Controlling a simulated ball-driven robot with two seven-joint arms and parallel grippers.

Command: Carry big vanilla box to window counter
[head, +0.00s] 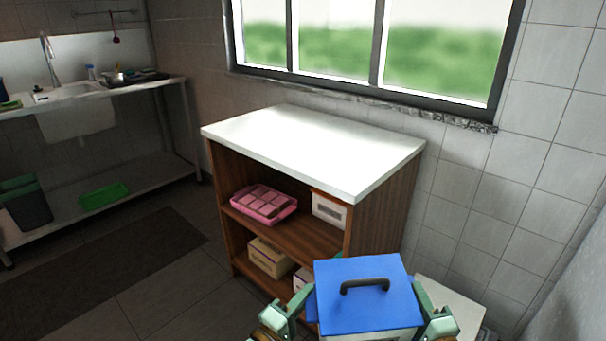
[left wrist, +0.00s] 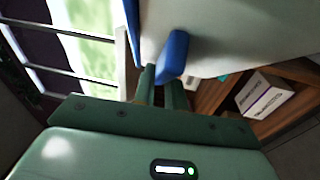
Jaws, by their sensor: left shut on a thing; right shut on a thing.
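The big vanilla box (head: 366,288), with a blue lid, a dark handle and a pale body, is at the bottom of the head view. My left gripper (head: 306,303) is on its left side and my right gripper (head: 424,310) on its right side, both shut on it. In the left wrist view my left gripper's fingers (left wrist: 162,88) close on a blue side grip (left wrist: 173,56) of the pale box. The window counter (head: 312,150) has a bare white top and brown shelves. It stands ahead, beyond the box, under the window. The box's lower part is cut off.
The counter's shelves hold a pink tray (head: 264,204) and several small boxes, one white (head: 329,210). A pale surface (head: 450,305) shows low at right, partly hidden. A sink bench (head: 85,95) stands at left. A dark mat (head: 100,262) lies on the open floor.

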